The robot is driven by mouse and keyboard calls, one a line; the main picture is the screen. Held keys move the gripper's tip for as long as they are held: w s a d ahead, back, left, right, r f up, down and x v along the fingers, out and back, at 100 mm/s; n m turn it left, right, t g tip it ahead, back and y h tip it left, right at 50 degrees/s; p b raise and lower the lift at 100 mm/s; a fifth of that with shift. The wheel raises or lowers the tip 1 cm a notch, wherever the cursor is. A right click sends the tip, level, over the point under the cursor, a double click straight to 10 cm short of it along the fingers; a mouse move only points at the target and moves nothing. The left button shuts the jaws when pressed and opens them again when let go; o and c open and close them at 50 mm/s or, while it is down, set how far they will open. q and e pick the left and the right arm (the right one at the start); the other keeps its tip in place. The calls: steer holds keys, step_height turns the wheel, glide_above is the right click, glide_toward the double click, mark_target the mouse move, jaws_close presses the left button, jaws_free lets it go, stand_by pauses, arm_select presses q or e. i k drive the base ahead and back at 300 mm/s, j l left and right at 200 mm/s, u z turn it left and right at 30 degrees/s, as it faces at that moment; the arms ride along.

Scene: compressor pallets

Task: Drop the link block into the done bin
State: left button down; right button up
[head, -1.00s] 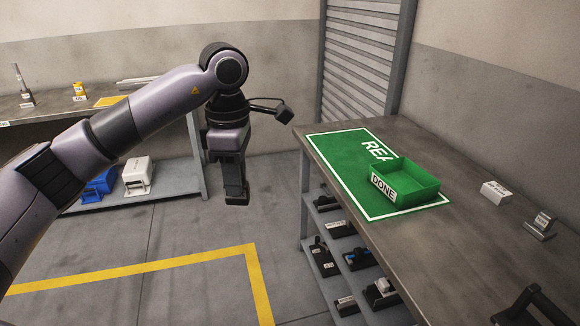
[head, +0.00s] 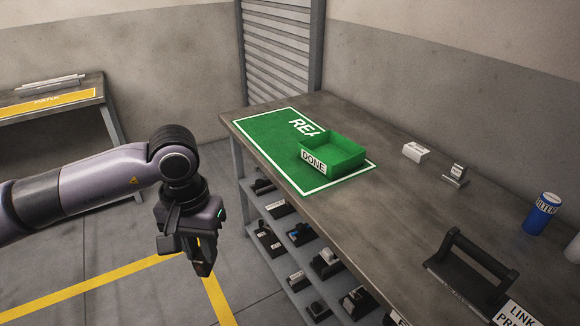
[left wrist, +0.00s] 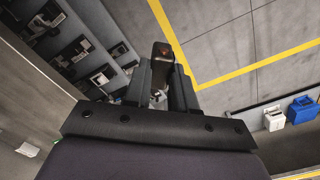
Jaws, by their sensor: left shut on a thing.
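The done bin (head: 347,160) is a green open box with a DONE label, on the green mat (head: 262,148) on the bench. It looks empty from here. My left gripper (head: 200,256) is left of the bench and in front of it, pointing down over the floor, apart from the bin. It is shut on a dark block, the link block (head: 204,268). In the left wrist view the dark block (left wrist: 162,52), with an orange-brown spot, sticks out beyond the fingers of my left gripper (left wrist: 160,80); its held end is mostly hidden. My right gripper is not in view.
The grey bench (head: 400,210) holds a white block (head: 415,152), a small grey stand (head: 455,175), a blue filter can (head: 541,213) and a black-handled link press (head: 470,260). A lower shelf (head: 285,232) carries several parts.

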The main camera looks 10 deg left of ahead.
mark_target(338, 157)
steer(key=z, duration=0.8)
steer(key=i+j+z, duration=0.1)
steer(key=j+z, duration=0.45)
steer(key=z, duration=0.15)
steer(key=j+z, duration=0.4)
steer(key=j, duration=0.25)
steer(key=j+z, duration=0.1)
steer(key=j, duration=0.7)
steer(key=k+j+z, duration=0.1)
steer(key=j, duration=0.65)
